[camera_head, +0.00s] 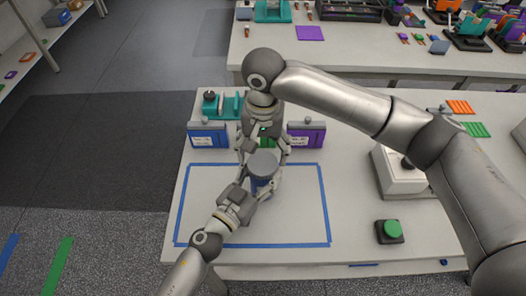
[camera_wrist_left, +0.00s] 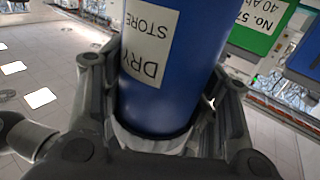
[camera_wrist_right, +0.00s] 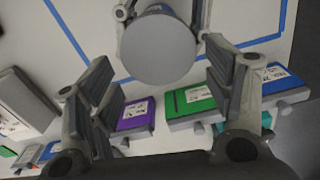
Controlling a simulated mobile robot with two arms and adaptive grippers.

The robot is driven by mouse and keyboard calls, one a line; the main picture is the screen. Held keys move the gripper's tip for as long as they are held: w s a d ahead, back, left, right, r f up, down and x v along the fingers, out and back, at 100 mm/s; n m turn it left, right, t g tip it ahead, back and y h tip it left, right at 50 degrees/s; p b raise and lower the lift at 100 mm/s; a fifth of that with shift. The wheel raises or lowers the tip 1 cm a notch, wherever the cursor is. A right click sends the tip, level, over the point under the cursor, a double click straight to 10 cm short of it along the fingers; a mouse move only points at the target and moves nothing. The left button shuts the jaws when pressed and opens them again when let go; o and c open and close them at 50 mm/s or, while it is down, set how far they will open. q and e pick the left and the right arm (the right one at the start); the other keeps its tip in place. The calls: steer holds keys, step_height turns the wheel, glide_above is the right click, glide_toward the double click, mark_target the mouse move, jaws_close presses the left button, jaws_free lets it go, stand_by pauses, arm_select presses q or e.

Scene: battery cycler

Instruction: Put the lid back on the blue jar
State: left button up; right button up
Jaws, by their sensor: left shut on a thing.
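The blue jar (camera_head: 262,186) stands upright inside the blue tape outline, and its "DRY STORE" label shows upside down in the left wrist view (camera_wrist_left: 170,60). A round grey lid (camera_head: 262,163) covers its top; it also shows in the right wrist view (camera_wrist_right: 158,50). I cannot tell whether it is fully seated. My left gripper (camera_head: 264,184) is shut around the jar's side, a finger on each side (camera_wrist_left: 160,105). My right gripper (camera_head: 264,150) is open and empty just behind and above the lid, its fingers spread apart in the right wrist view (camera_wrist_right: 160,65).
Behind the jar are a blue case (camera_head: 207,137), a green case (camera_wrist_right: 190,102) and a purple case (camera_head: 306,136). A white device (camera_head: 398,172) and a green button (camera_head: 391,229) stand on the right. The taped area (camera_head: 205,200) is otherwise clear.

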steer(key=c, duration=1.3)
steer(key=shift+f, duration=0.25)
steer(key=shift+f, duration=0.3)
steer(key=shift+r, duration=2.05)
arm_select(q)
steer(key=o, duration=1.5)
